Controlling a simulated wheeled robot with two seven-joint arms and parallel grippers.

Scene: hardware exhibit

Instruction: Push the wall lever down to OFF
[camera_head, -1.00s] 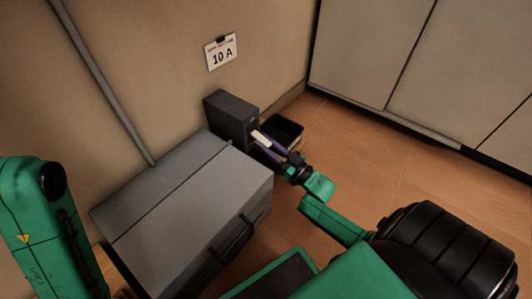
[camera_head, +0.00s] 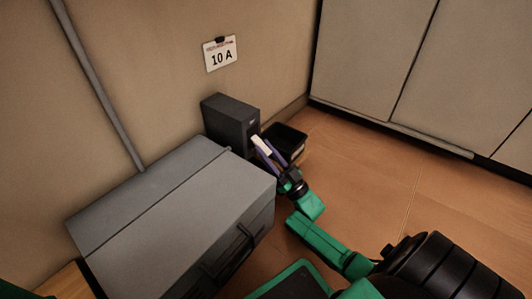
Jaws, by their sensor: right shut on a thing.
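A dark grey switch box (camera_head: 229,122) is fixed low on the beige wall. A white lever handle (camera_head: 261,145) sticks out at its right side, tilted downward toward the right. My right gripper (camera_head: 266,151) has its purple fingers shut on this handle. The fingers hide part of the handle, and its root at the box is hard to make out. No OFF marking can be read. My left gripper is not in view.
A large grey cabinet (camera_head: 165,215) with a dark front handle stands left of my right gripper, close to it. A black open bin (camera_head: 289,138) is just behind the gripper. Wooden floor (camera_head: 400,185) is free at right.

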